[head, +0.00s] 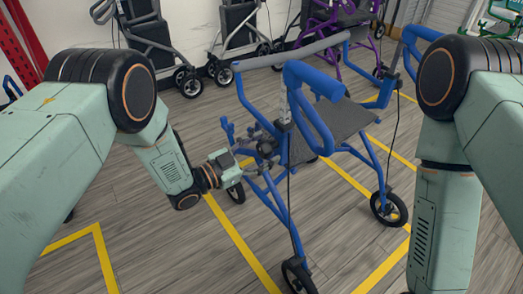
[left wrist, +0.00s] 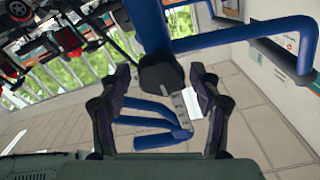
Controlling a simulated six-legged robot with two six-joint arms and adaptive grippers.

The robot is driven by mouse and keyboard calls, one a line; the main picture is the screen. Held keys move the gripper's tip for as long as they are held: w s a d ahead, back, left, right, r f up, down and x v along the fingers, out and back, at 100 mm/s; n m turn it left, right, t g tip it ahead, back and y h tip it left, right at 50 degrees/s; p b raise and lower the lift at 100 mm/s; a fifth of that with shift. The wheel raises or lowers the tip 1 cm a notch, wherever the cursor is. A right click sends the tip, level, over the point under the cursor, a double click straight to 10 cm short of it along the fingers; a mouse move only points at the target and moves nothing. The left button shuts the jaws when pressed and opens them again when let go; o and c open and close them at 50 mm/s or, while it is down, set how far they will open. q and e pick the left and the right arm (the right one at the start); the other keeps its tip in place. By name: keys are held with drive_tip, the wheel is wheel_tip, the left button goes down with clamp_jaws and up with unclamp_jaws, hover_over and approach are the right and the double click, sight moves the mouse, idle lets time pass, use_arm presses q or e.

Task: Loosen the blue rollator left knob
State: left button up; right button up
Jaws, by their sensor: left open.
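The blue rollator (head: 282,205) stands upright on the wood floor in the middle of the head view, with blue tubes, a dark seat (head: 328,130) and black wheels. My left gripper (head: 270,143) is at its near left upright, just below a grey fitting (head: 284,114). In the left wrist view a dark knob-like part (left wrist: 160,74) on the blue tube lies between the tips of my open left gripper (left wrist: 162,88). Gaps show beside it; I cannot tell whether a finger touches it. In the head view the fingers hide this part. My right gripper is out of frame.
Grey walkers (head: 150,40) stand behind at the left, and a purple one (head: 335,20) behind the blue rollator. Yellow lines (head: 235,235) mark the floor. A thin dark cable (head: 289,190) hangs along the rollator's near upright. The floor at the front left is clear.

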use_arm(q)
drive_tip(key=c, duration=1.2)
drive_tip(key=shift+o, duration=0.2)
